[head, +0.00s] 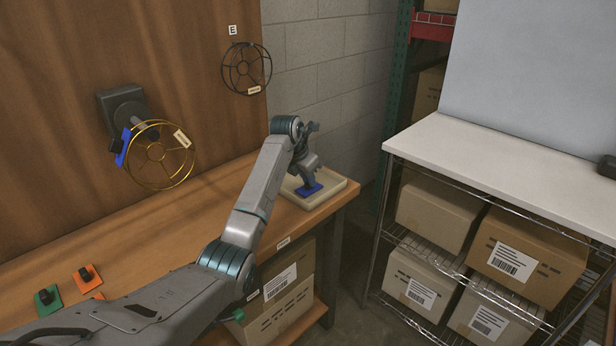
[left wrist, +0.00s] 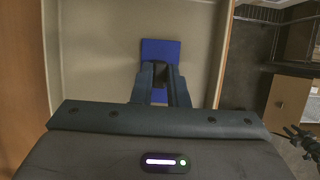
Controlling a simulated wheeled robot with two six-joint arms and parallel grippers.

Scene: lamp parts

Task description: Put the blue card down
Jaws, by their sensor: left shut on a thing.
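A blue card (head: 309,190) is at the cream tray (head: 338,187) at the right end of the wooden bench. My left gripper (head: 308,180) points down over the tray and is shut on the dark knob on the card. In the left wrist view the blue card (left wrist: 160,50) lies flat between and beyond the fingers (left wrist: 160,76), inside the tray walls. I cannot tell whether the card touches the tray floor. Another blue card (head: 124,147) is up at the wall mount, beside the gold wire ring.
A green card (head: 47,300) and orange cards (head: 87,278) lie at the bench's left. A gold ring (head: 160,154) is on the wall mount (head: 123,108), and a black ring (head: 246,69) hangs by the E label. A wire shelf with boxes (head: 524,250) stands right, across a gap.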

